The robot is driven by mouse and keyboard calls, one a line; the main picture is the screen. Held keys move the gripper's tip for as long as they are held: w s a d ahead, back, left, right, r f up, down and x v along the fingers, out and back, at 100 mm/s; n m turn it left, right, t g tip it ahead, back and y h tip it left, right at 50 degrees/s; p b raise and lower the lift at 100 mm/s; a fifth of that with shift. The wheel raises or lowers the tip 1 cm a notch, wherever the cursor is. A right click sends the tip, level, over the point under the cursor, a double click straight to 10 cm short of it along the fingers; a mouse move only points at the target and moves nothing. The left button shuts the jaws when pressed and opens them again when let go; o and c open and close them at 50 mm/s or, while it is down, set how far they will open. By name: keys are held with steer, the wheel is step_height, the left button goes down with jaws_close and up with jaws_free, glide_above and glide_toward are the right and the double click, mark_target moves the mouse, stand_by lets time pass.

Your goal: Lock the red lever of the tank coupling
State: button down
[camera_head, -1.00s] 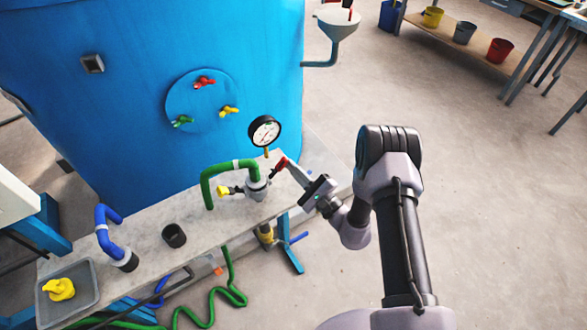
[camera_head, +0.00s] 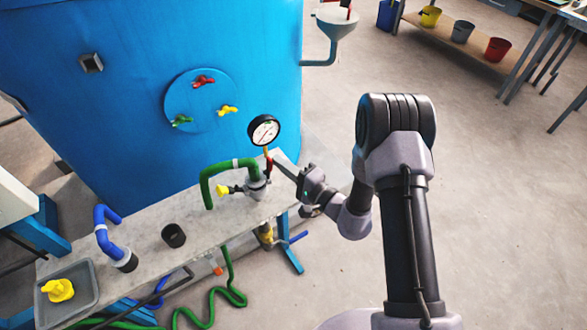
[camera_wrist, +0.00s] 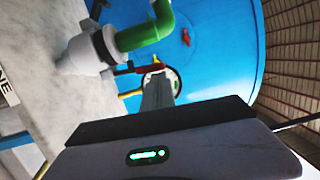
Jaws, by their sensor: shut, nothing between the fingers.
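The tank coupling (camera_head: 257,187) is a grey fitting on the bench at the end of a green pipe (camera_head: 228,167). Its red lever (camera_head: 268,167) stands close to upright, just below the pressure gauge. My gripper (camera_head: 276,161) is shut, with its narrow fingertips at the right side of the lever; whether they touch it I cannot tell. In the wrist view, the shut fingers (camera_wrist: 158,90) point toward the gauge, and the coupling (camera_wrist: 84,55) is at upper left.
The pressure gauge (camera_head: 264,131) is just above the lever. A yellow handle (camera_head: 223,191) sticks out left of the coupling. The blue tank (camera_head: 120,120) stands behind. A blue pipe (camera_head: 105,232), dark cup (camera_head: 173,235) and grey tray (camera_head: 88,287) are further left.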

steer(key=shift+s+a+r+n, duration=0.25)
steer(key=shift+a+n, duration=0.15)
steer(key=shift+n, duration=0.3)
steer(key=s+d, duration=0.4)
steer(key=d, duration=0.7)
steer(key=shift+s, duration=0.2)
